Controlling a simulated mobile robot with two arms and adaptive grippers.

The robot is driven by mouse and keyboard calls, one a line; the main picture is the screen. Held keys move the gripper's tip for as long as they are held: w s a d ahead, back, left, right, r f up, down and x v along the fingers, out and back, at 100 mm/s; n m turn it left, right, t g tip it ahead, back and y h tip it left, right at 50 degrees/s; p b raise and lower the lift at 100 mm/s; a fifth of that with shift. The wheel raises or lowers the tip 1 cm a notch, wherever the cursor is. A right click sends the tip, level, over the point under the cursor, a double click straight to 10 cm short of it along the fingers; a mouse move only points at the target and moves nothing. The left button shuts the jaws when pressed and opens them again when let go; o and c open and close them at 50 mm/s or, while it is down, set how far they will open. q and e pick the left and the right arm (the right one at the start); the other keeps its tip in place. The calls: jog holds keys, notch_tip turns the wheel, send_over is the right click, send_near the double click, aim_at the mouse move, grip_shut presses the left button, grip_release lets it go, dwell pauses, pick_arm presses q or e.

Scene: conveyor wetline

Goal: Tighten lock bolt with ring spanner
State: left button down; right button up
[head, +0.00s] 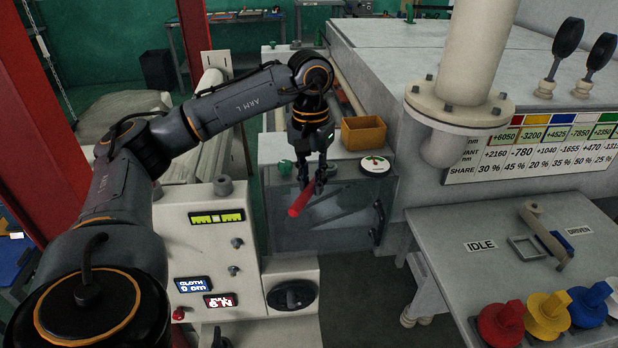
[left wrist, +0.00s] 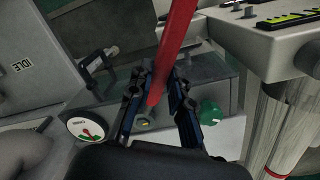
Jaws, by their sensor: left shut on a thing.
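My left gripper (head: 312,186) is shut on a red-handled tool (head: 299,202), which I take to be the ring spanner. It hangs in front of the grey machine box, with the red end pointing down and to the left. In the left wrist view the red handle (left wrist: 175,45) runs up out of frame from between the fingers (left wrist: 160,100). The ring end cannot be made out clearly. I cannot pick out the lock bolt for sure. My right gripper is not in view.
A round dial (head: 374,166) and an orange-brown bin (head: 363,133) sit on the box top beside the gripper. A green knob (head: 285,167) is close on the left. A control panel (head: 218,240) stands in front left, a grey table (head: 470,215) with coloured knobs at right.

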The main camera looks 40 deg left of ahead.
pick_arm(q)
jog(key=shift+d+r+p, duration=0.1)
jog(key=shift+r+p, duration=0.25)
jog(key=shift+r, duration=0.15)
dwell(1.2)
jog(key=shift+r+p, duration=0.55)
jog(key=shift+r, duration=0.3)
dwell(1.0)
notch_tip(320, 180, up, 5)
jog(key=p, duration=0.3)
jog(key=shift+p, duration=0.35)
jog(key=shift+f, duration=0.1)
jog(key=shift+n, duration=0.3)
